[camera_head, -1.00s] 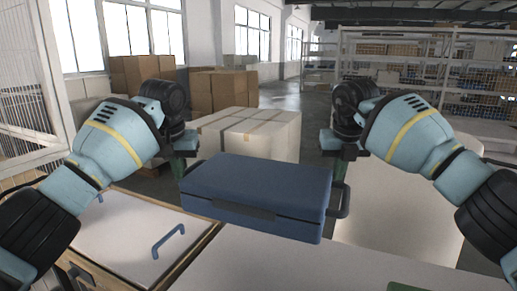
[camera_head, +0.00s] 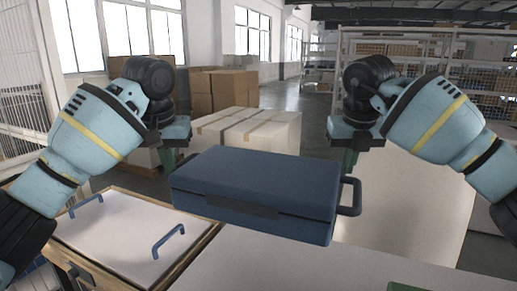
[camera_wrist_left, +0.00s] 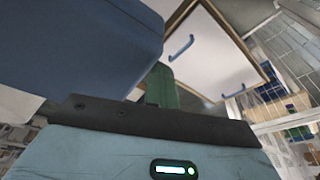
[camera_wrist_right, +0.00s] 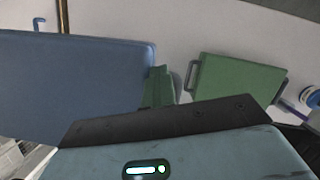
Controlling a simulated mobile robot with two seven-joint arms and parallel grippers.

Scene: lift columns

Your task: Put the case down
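The blue case (camera_head: 255,192) is held up in the air between my two grippers, roughly level, with its long front side toward me. My left gripper (camera_head: 172,158) is at the case's left end; its green finger reaches down beside the case in the left wrist view (camera_wrist_left: 162,86). My right gripper (camera_head: 349,158) is at the right end, just above the dark side handle (camera_head: 352,197). The case also shows in the right wrist view (camera_wrist_right: 75,80). Both grippers appear shut on the case's side handles, though the finger contact is mostly hidden.
A white tabletop (camera_head: 260,268) lies below the case. A green case (camera_wrist_right: 238,85) lies on it at the right. To the left is a wood-framed white panel (camera_head: 120,235) with blue handles. Cardboard boxes (camera_head: 222,92), a wrapped pallet load (camera_head: 270,130) and shelving stand behind.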

